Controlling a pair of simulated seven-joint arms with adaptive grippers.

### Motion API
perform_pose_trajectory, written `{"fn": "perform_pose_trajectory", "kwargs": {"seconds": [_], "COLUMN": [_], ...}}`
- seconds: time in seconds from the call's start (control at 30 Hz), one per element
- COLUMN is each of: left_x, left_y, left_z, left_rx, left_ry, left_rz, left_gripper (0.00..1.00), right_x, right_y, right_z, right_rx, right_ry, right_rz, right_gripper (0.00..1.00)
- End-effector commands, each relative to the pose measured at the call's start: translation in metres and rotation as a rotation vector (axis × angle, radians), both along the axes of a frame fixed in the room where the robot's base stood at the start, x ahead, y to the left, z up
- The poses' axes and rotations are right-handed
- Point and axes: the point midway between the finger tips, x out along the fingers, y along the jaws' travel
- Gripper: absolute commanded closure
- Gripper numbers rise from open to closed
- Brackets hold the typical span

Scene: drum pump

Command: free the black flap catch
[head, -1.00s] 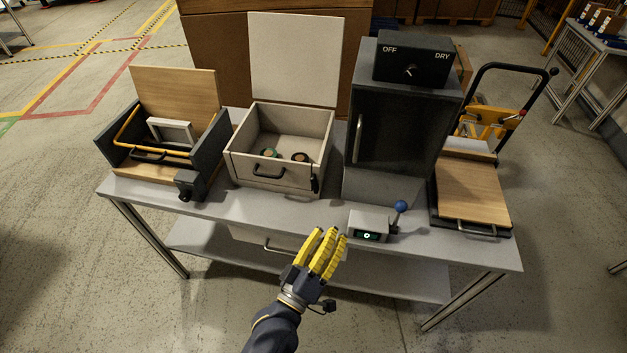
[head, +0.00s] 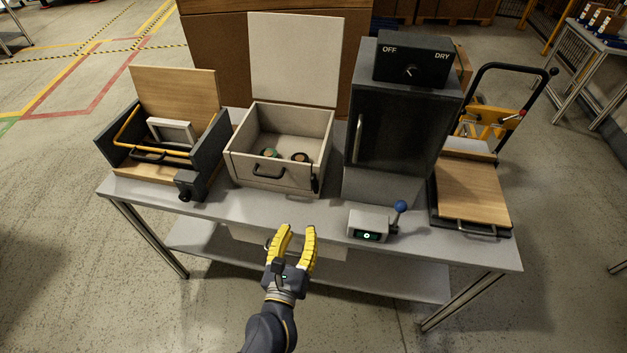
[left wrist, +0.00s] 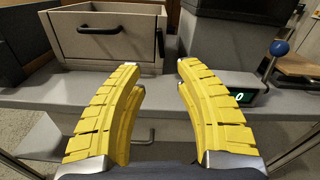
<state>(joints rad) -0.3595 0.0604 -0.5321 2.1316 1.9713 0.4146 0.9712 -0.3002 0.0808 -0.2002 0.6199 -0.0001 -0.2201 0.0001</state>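A small black catch (head: 315,184) sits at the right end of the front of the cream box (head: 240,170); it also shows in the left wrist view (left wrist: 160,44). Another black block (head: 188,184) stands at the front right corner of the dark-sided wooden-flap unit (head: 213,150). I cannot tell for sure which is the flap catch. My left gripper (head: 296,231) has yellow fingers spread apart with nothing between them. It is in front of the table edge, nearer than the cream box and apart from both black parts. My right gripper is not in view.
The cream box has a raised lid (head: 295,60) and two small round parts inside. A grey box with a blue-knobbed lever (head: 400,207) stands right of my left gripper. A dark cabinet (head: 397,125) and a wood-topped unit (head: 472,190) stand further right.

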Motion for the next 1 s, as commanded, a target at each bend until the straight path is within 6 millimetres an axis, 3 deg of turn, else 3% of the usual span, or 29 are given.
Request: {"fn": "perform_pose_trajectory", "kwargs": {"seconds": [0.27,1.0], "left_x": [0.021,0.144], "left_y": [-0.004,-0.030], "left_z": [0.001,0.001], "left_rx": [-0.020,-0.017], "left_ry": [0.000,0.000], "left_rz": [0.001,0.000], "left_gripper": [0.66,0.66], "right_x": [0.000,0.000], "right_y": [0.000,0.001], "right_z": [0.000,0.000], "right_rx": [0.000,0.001], "right_ry": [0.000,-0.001], "right_rz": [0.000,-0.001], "right_gripper": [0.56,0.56]}}
